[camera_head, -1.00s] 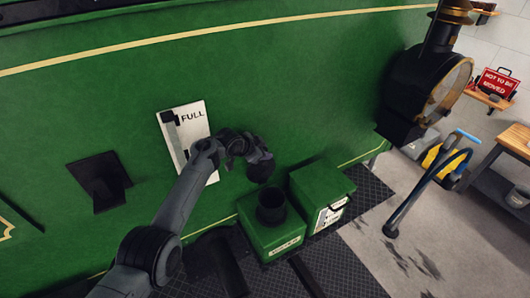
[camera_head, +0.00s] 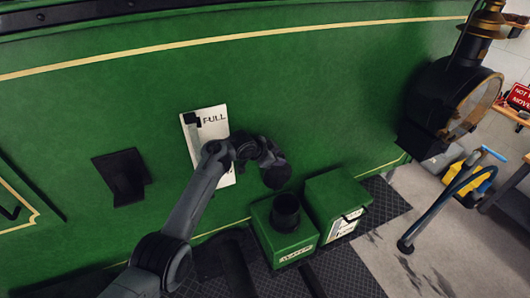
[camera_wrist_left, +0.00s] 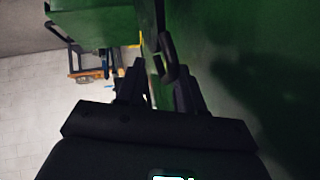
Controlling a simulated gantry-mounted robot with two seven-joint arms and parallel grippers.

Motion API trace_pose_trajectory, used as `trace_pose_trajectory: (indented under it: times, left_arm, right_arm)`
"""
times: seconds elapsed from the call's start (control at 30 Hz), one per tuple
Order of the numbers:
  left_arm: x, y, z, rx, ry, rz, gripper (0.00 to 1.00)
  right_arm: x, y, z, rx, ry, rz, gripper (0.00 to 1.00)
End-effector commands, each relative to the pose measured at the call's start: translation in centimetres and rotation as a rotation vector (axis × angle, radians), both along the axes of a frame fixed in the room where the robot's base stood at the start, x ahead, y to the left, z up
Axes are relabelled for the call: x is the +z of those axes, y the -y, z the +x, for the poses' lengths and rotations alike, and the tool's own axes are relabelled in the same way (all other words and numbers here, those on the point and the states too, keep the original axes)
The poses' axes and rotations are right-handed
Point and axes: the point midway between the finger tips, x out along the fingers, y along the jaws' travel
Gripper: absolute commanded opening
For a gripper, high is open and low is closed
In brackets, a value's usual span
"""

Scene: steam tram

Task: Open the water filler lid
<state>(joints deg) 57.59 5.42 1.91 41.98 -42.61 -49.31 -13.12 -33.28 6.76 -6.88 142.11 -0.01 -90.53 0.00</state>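The water filler is a green box (camera_head: 270,235) with a pale label that appears to read WATER. A black round neck (camera_head: 286,212) stands on its top. I cannot clearly make out a separate lid. My left gripper (camera_head: 274,172) is just above and behind the neck, against the green side, small and dark in the head view. In the left wrist view the fingers of my left gripper (camera_wrist_left: 157,82) are apart. A dark looped piece (camera_wrist_left: 167,62) shows at the gap between them; I cannot tell whether they touch it. My right gripper is not in view.
A second green box (camera_head: 335,195) with a white label stands right of the filler. A white FULL gauge plate (camera_head: 218,124) and a black bracket (camera_head: 122,177) are on the green wall. A hose stand (camera_head: 440,210) and a yellow bucket (camera_head: 468,178) are at right.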

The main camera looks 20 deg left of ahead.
Motion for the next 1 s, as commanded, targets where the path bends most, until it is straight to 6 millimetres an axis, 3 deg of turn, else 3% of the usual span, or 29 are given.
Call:
trace_pose_trajectory:
  times: [0.5,1.0]
  left_arm:
    - [4.7,-2.7,-4.6,0.002,-0.002,0.0,0.37]
    - [5.2,-3.1,-5.2,0.003,-0.003,0.001,0.37]
  right_arm:
    - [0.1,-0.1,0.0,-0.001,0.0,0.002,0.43]
    - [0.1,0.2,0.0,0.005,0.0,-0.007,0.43]
